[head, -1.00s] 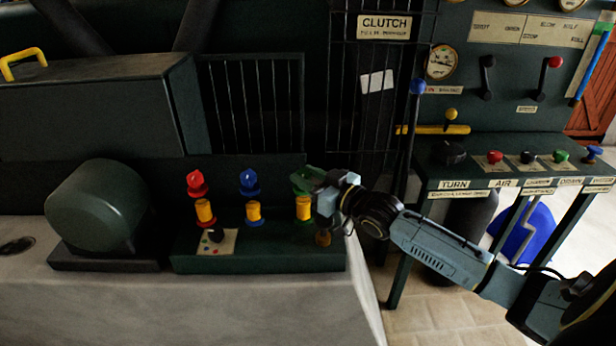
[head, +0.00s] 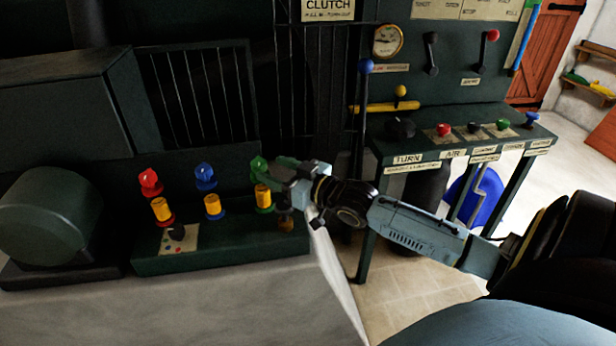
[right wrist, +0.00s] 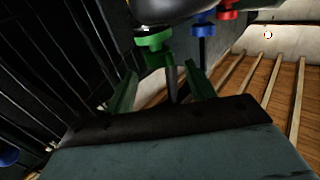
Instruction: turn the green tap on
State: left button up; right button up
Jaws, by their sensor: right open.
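The green tap (head: 259,166) is the right-hand one of three taps on a dark bench unit, with a green top, a yellow body and a green base. My right gripper (head: 282,170) is open at its right side, level with the green top and partly covering it. In the right wrist view, the green part of the tap (right wrist: 154,46) shows just beyond and between the two open fingers (right wrist: 162,85). I cannot tell whether a finger touches it. My left gripper is out of view.
The blue tap (head: 206,177) and the red tap (head: 150,183) stand to the left of the green one. A dark control stand (head: 460,150) with several knobs and levers is on the right. A barred guard (head: 200,95) rises behind the taps.

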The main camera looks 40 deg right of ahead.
jog(key=p+v, duration=0.1)
jog(key=v, duration=0.8)
jog(key=shift+s+p, duration=0.2)
jog(key=shift+p, duration=0.1)
